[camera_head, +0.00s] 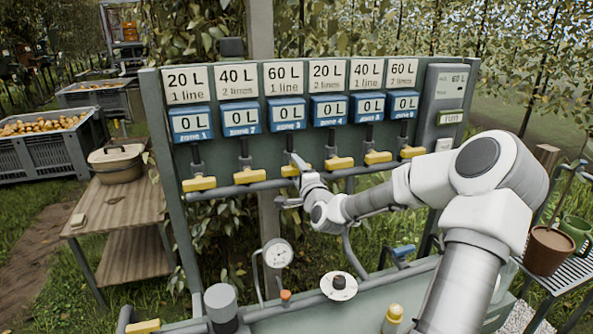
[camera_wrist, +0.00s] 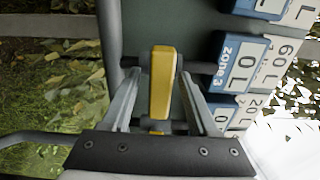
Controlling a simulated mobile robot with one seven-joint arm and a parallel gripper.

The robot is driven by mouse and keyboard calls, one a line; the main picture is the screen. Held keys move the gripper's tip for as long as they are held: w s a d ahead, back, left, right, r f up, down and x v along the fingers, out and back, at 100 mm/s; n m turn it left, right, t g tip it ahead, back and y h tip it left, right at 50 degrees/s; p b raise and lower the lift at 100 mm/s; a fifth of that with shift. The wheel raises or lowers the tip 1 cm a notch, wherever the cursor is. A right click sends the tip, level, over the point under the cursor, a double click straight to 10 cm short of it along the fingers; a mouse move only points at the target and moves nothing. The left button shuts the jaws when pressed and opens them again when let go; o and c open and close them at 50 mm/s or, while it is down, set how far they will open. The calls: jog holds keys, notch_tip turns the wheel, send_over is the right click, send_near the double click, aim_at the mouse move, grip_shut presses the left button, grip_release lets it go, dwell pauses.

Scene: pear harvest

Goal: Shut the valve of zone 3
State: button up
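The zone 3 valve has a yellow handle (camera_head: 289,171), third from the left on the panel, below the blue "0 L zone 3" display (camera_head: 287,113). Its handle lies level, like the others in the row. My gripper (camera_head: 293,182) is at this handle and partly covers it. In the wrist view the yellow handle (camera_wrist: 162,85) stands between the two open fingers of my gripper (camera_wrist: 159,78), with a visible gap on each side. The zone 3 display (camera_wrist: 238,62) shows to the right there.
Yellow handles of zone 2 (camera_head: 249,176) and zone 4 (camera_head: 340,162) flank it along the grey pipe (camera_head: 225,191). A gauge (camera_head: 278,253) and a lower tank edge are below. A wooden table (camera_head: 118,208) stands left, a plant shelf with a pot (camera_head: 549,250) right.

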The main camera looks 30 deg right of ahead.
jog(key=v, duration=1.7)
jog(key=shift+s, duration=0.2)
